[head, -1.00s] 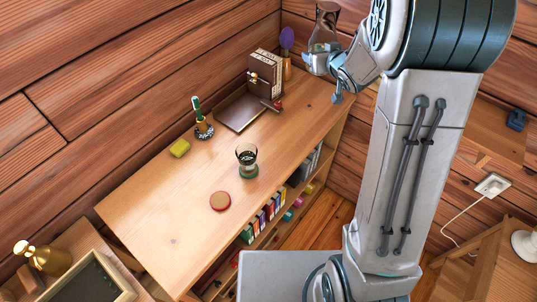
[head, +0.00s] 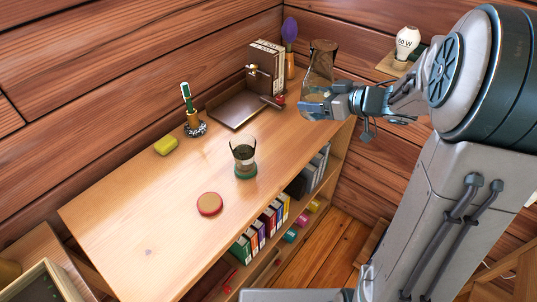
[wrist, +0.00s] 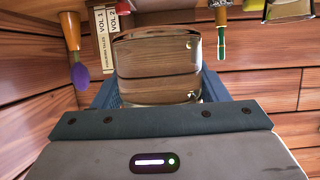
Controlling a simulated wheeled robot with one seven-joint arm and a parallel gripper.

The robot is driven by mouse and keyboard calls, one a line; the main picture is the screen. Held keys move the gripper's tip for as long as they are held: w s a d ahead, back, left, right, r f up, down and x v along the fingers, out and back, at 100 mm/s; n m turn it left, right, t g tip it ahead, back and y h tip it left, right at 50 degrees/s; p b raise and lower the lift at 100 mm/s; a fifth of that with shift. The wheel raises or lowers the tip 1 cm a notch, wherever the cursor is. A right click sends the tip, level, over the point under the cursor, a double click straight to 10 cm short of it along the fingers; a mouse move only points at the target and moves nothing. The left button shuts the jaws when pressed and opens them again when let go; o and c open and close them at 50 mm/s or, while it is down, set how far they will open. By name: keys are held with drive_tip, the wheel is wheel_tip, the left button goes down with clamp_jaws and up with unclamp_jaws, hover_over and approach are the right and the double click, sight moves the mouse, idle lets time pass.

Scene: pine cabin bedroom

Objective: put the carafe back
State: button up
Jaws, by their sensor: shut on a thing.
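The clear glass carafe (head: 321,64) is upright at the far right end of the wooden desk (head: 130,215). It has a narrowed neck and a flared top. My gripper (head: 316,103) is shut on its lower body from the right. In the wrist view the carafe (wrist: 157,52) sits between the two blue fingers of my gripper (wrist: 158,92). I cannot tell whether its base touches the desk top. A red round coaster (head: 209,204) lies bare on the desk.
A pen holder (head: 194,126) and yellow sponge (head: 166,145) lie along the wall side. The desk's near left part is clear.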

drive_tip(key=shift+s+a+f+y+b, duration=0.1)
drive_tip(key=shift+s+f+y+b, duration=0.25)
drive_tip(key=shift+f, duration=0.2)
drive_tip(key=a+f+b, duration=0.1)
drive_tip(key=a+f, duration=0.1)
drive_tip(key=a, duration=0.1)
drive_tip(key=a+f+b, duration=0.1)
drive_tip(key=a+f, duration=0.1)
drive_tip(key=a, duration=0.2)
drive_tip(key=a+f+b, duration=0.1)
drive_tip(key=a+f, duration=0.2)
drive_tip(key=a, duration=0.1)
drive_tip(key=shift+w+a, duration=0.2)
drive_tip(key=shift+w, duration=0.2)
drive_tip(key=shift+f+b, duration=0.95)
drive_tip(key=shift+f, duration=0.95)
drive_tip(key=shift+f, duration=0.1)
drive_tip(key=shift+f, duration=0.15)
drive_tip(key=o, duration=1.5)
